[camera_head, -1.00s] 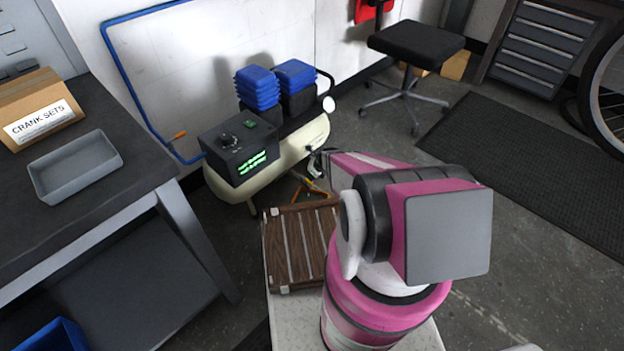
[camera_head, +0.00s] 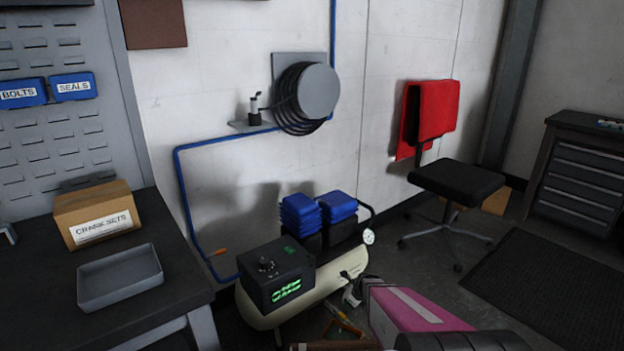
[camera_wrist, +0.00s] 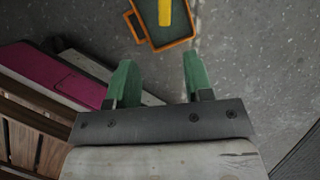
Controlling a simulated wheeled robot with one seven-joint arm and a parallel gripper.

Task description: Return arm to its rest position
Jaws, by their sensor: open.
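My gripper (camera_wrist: 155,82) shows in the wrist view with its two green fingers apart and nothing between them. Beyond the fingertips, an orange-rimmed tray or case (camera_wrist: 160,42) with a yellow item (camera_wrist: 166,12) in it is on the grey floor. In the head view my pink arm is at the bottom right, cut off by the lower edge. The gripper end there, by the compressor (camera_head: 315,295), is partly hidden and small.
A workbench (camera_head: 160,215) with a grey tray (camera_head: 119,277) and a crank sets box (camera_head: 97,214) stands at left. A black stool (camera_head: 456,184) and a drawer cabinet (camera_head: 580,170) are at right. Dark mat (camera_head: 550,290) covers open floor.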

